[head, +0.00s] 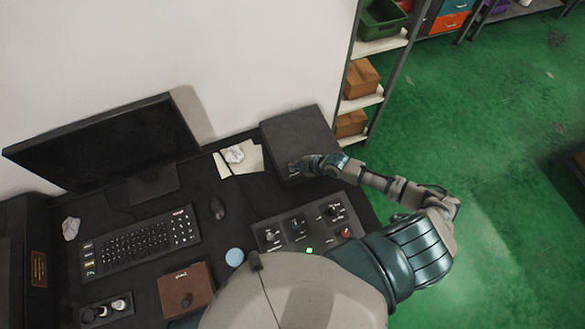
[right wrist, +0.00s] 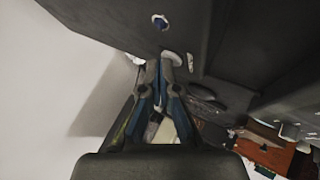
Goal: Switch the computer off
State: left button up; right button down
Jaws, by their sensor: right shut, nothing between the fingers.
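The computer appears to be the dark box (head: 297,130) at the back right of the desk. My right gripper (head: 300,168) is by the box's front side, its fingers shut and empty. In the right wrist view, the gripper (right wrist: 163,68) points at a dark panel (right wrist: 220,35). A small round button (right wrist: 160,21) with a bluish centre sits on that panel, beyond the fingertips. A pale oval spot shows right at the fingertips; contact cannot be told. The monitor (head: 105,140) has a dark screen. My left gripper is out of view.
A keyboard (head: 142,242), a mouse (head: 217,208) and a control panel with knobs (head: 300,232) lie on the desk. A brown box (head: 186,288) is at the front. Shelves (head: 376,45) stand behind right; green floor is open at right.

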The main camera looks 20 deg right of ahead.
jog(key=shift+a+r+p, duration=0.45)
jog(key=shift+r+p, duration=0.1)
jog(key=shift+r, duration=0.1)
jog(key=shift+d, duration=0.1)
jog(key=shift+r+p, duration=0.5)
jog(key=shift+r, duration=0.05)
notch_tip(320, 180, up, 4)
jog(key=p, duration=0.3)
jog(key=shift+f, duration=0.1)
